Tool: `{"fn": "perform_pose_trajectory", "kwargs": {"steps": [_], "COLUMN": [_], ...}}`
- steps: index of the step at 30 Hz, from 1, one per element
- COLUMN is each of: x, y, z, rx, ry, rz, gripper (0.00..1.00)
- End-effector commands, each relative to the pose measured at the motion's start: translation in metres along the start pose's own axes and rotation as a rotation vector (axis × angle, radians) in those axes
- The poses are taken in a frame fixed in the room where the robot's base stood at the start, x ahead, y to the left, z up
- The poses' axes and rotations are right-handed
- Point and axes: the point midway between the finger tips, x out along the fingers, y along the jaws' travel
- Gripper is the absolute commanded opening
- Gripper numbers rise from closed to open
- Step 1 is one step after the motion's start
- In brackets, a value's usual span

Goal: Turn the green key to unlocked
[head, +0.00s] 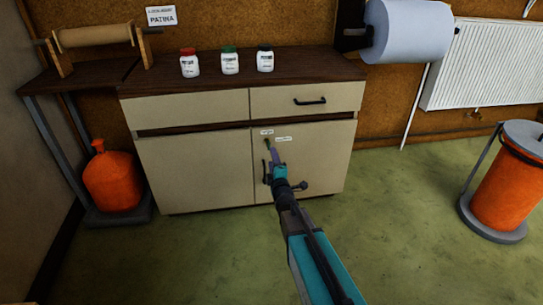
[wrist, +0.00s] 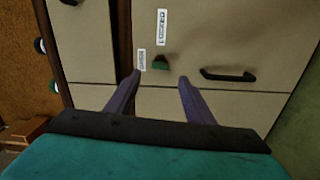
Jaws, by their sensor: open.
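The green key (wrist: 161,63) shows in the wrist view on the cream cabinet door, just beyond my fingertips and roughly between their lines. Which way it is turned I cannot tell for sure. Two small white labels sit by it: a longer one (wrist: 162,27) and a shorter one (wrist: 142,60); their print is too small to read surely. My gripper (wrist: 160,80) is open, with nothing between its purple fingers. In the head view my gripper (head: 271,149) is in front of the right-hand door, just below the labels, and the key cannot be made out clearly there.
A black door handle (wrist: 228,75) is close to the key. Above the door is a drawer with a black handle (head: 310,101). Several jars, including a green-lidded one (head: 230,61), stand on the cabinet top.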

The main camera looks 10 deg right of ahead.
Motion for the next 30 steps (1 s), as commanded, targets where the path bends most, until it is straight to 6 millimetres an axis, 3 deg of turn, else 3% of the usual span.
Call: {"fn": "perform_pose_trajectory", "kwargs": {"steps": [10, 30], "x": [-0.029, -0.031], "y": [0.001, 0.002], "z": [0.000, 0.000], "rx": [0.000, 0.000], "ry": [0.000, 0.000], "rz": [0.001, 0.001], "gripper": [0.48, 0.48]}}
